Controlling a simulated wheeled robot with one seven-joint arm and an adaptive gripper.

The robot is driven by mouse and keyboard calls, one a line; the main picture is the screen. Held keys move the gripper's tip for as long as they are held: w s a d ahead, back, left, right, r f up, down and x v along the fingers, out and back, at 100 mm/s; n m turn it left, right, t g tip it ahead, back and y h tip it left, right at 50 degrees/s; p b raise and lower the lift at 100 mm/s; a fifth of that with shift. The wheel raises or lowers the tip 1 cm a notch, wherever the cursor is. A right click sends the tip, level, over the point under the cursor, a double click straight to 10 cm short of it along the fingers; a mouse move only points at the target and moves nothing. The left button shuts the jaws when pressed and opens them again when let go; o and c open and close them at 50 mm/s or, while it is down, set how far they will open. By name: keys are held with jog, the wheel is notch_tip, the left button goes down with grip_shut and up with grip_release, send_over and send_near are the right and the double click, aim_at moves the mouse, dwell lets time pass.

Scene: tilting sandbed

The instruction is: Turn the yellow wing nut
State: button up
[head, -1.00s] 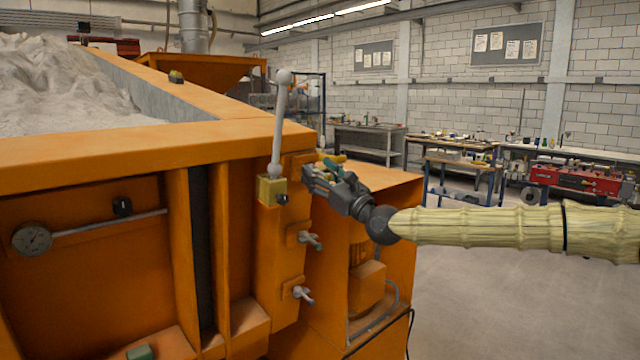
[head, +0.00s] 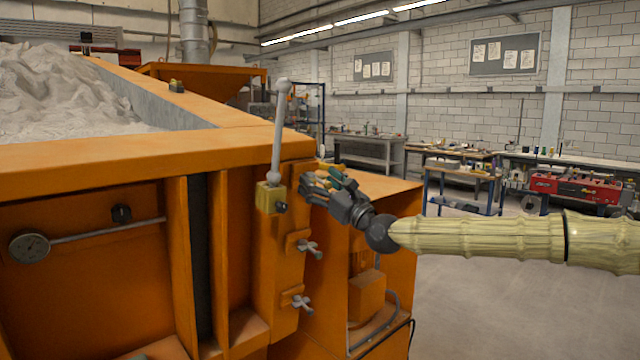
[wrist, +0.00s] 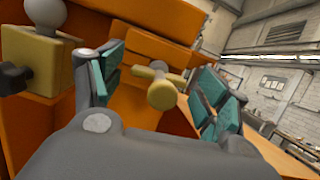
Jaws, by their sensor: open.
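The yellow wing nut (wrist: 161,92) shows in the wrist view, on the orange side panel of the sandbed. It has a round front end and short wings. My gripper (wrist: 155,86) is open, with one teal-padded finger to the left of the nut and one to the right. A gap shows between each finger and the nut, so neither visibly grips it. In the head view my gripper (head: 320,186) is at the upper right corner post, and its fingers largely hide the nut.
A grey ball-ended lever (head: 278,130) rises from a yellow block (head: 270,197) just left of my gripper. Two grey wing nuts, an upper one (head: 310,248) and a lower one (head: 302,303), sit below on the same post. Open floor lies to the right.

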jog(key=shift+s, duration=0.1)
jog(key=v, duration=1.2)
